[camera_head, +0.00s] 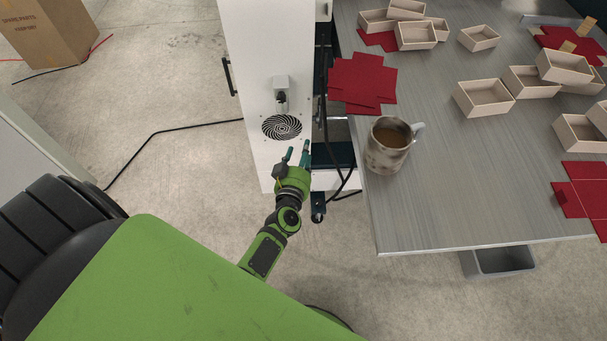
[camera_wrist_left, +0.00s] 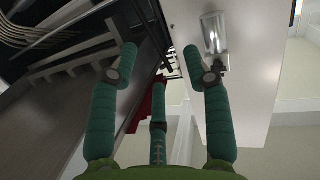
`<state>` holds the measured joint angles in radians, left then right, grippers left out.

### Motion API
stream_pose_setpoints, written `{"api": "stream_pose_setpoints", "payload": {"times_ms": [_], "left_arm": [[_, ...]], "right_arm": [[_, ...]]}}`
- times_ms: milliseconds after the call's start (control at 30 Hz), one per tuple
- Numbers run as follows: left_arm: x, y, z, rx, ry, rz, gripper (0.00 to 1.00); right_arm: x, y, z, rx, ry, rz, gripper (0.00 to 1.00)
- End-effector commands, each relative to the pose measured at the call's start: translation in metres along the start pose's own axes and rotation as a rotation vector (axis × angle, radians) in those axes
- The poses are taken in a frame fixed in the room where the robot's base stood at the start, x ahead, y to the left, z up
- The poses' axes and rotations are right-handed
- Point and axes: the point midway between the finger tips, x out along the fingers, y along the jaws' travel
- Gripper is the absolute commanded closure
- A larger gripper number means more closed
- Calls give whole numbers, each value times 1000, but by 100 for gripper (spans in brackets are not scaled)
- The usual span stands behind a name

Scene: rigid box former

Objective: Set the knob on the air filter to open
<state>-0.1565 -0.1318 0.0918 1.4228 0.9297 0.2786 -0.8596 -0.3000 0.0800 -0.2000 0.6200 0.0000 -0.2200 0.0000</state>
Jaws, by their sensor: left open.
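The air filter (camera_head: 281,84) is a small pale box-like unit with a dark part below it, on the white machine panel (camera_head: 258,50). In the left wrist view a shiny, pale filter body (camera_wrist_left: 211,34) shows at the upper right, beyond the right finger. I cannot make out its knob or the knob's setting. My left gripper (camera_head: 297,152) is open and empty, below and slightly right of the filter in the head view, near the fan grille. Its green fingers are spread in the wrist view (camera_wrist_left: 160,62) and appear apart from the filter. My right gripper is not in view.
A round fan grille (camera_head: 282,127) lies just below the filter. Dark cables (camera_head: 325,105) run beside the panel's right edge. The metal table (camera_head: 440,190) at right holds a mug (camera_head: 388,146), red blanks (camera_head: 361,83) and several wooden boxes (camera_head: 484,97).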

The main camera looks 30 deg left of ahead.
Motion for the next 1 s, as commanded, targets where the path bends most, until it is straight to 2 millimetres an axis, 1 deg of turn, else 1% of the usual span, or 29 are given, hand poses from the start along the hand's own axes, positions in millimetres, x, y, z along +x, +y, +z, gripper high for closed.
{"api": "stream_pose_setpoints", "payload": {"times_ms": [33,100,433,600,1000], "left_arm": [[-3,2,10,14,-25,17,51],[-7,6,24,28,-57,41,51],[-31,17,83,86,-207,135,51],[-48,19,114,116,-290,177,51],[-91,13,178,182,-474,250,51]], "right_arm": [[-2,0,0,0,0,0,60],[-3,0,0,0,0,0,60],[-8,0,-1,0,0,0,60],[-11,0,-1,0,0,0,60],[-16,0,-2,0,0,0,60]]}}
